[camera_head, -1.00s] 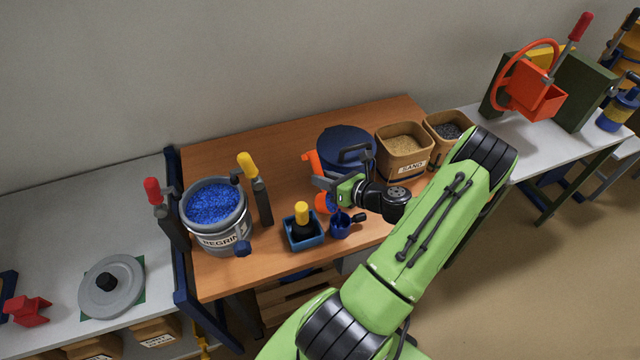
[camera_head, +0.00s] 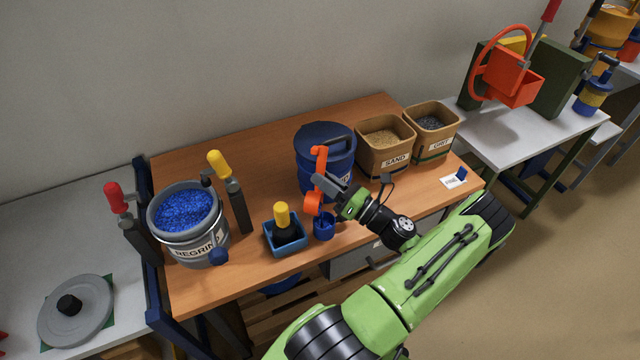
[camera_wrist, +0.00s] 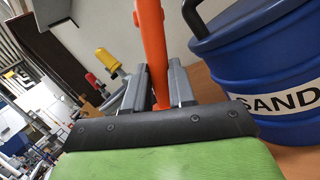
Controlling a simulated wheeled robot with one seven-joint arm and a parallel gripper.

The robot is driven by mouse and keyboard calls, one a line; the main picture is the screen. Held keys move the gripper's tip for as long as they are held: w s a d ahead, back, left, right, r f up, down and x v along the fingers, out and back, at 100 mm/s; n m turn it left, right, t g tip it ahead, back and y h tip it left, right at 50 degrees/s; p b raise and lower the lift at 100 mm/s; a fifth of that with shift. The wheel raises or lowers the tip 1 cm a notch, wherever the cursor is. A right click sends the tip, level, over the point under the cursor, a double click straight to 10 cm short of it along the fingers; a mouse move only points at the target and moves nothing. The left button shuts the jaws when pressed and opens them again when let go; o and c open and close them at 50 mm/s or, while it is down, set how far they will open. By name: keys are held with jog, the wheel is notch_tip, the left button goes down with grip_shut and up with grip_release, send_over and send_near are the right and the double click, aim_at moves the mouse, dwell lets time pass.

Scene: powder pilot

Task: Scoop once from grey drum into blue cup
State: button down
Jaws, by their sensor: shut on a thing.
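The grey drum (camera_head: 201,247) stands open at the bench's left end, filled with blue granules (camera_head: 186,209) and labelled REGRIND. The small blue cup (camera_head: 323,229) stands near the bench's front edge. My gripper (camera_head: 327,186) is shut on the handle of an orange scoop (camera_head: 313,203). The scoop's bowl is close above the cup, slightly to its left. I cannot see inside the bowl or whether it touches the cup. In the wrist view the orange handle (camera_wrist: 152,50) stands between the fingers.
A lidded blue SAND drum (camera_head: 322,160) stands just behind my gripper. A blue tray (camera_head: 285,247) with a yellow-topped black tool is left of the cup. Two clamps flank the grey drum. SAND (camera_head: 385,155) and GRIT (camera_head: 432,140) bins stand behind right. The grey lid (camera_head: 75,312) lies far left.

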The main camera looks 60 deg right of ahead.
jog(key=s+m+t+h+b, duration=0.1)
jog(key=t+b, duration=0.1)
jog(key=b, duration=0.1)
jog(key=s+d+f+m+t+h+b, duration=0.1)
jog(key=s+m+t+b, duration=0.1)
jog(key=b, duration=0.1)
jog(key=s+f+m+t+h+b, duration=0.1)
jog(key=m+h+b, duration=0.1)
jog(key=b, duration=0.1)
jog(key=shift+s+d+t, duration=0.25)
jog(key=shift+d+t, duration=0.1)
jog(key=shift+t, duration=0.05)
dwell(0.4)
jog(key=w+a+n+g+p, duration=0.2)
jog(key=w+n+g+p, duration=0.2)
jog(key=g+p, duration=0.6)
jog(key=w+a+r+n+g+y+p, duration=0.1)
jog(key=w+a+n+g+p, duration=0.2)
jog(key=w+g+p, duration=0.6)
jog(key=n+g+p, duration=0.2)
jog(key=p, duration=0.8)
jog(key=shift+g+y, duration=0.3)
